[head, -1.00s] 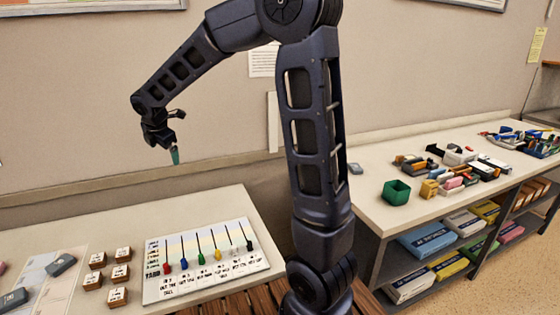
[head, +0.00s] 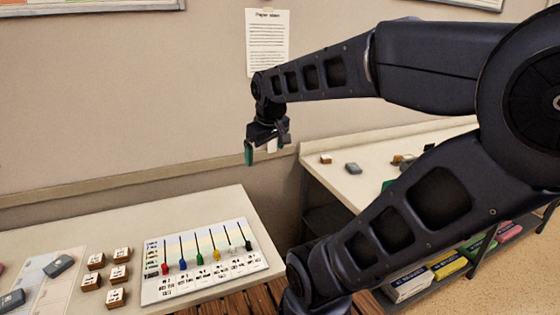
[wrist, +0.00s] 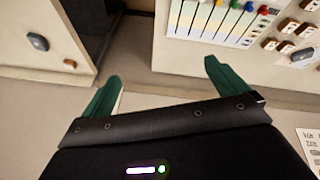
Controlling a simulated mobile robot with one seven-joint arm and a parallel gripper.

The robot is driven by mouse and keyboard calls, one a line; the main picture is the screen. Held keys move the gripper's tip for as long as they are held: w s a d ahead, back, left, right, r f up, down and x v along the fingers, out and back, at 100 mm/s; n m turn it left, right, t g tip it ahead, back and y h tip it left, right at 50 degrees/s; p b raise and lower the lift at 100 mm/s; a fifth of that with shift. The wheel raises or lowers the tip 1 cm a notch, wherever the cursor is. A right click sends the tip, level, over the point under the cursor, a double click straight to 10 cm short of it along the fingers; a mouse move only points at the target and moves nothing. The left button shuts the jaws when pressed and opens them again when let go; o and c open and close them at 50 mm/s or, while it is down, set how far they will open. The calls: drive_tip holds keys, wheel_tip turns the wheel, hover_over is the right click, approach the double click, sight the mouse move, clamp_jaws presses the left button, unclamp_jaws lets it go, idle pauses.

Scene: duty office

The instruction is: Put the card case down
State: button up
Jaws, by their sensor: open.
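My gripper (head: 260,150) is open, with green fingers, in the air in front of the wall, above the gap between the two tables. In the wrist view nothing is between its fingers (wrist: 163,72). No thing is plainly marked as the card case. A small dark grey rounded case (head: 353,168) lies on the right table, apart from my gripper; it also shows in the wrist view (wrist: 38,41). Similar grey cases lie on the left table, one (head: 59,266) on a pale sheet and one (head: 12,300) near the picture's left edge. I cannot tell which is the card case.
The left table (head: 200,202) holds a white board (head: 205,286) with coloured sliders and several wooden label blocks (head: 119,274). The right table (head: 385,155) carries a small block (head: 326,158) near its left end. My arm hides much of that table. Boxes (head: 410,284) stand on its lower shelf.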

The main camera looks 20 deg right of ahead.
drive_tip(key=s+m, duration=0.1)
drive_tip(key=s+d+f+m, duration=0.1)
drive_tip(key=s, duration=0.1)
drive_tip(key=s+d+m, duration=0.1)
drive_tip(key=s+m, duration=0.1)
drive_tip(key=shift+s+d+f, duration=0.1)
drive_tip(key=shift+f, duration=0.2)
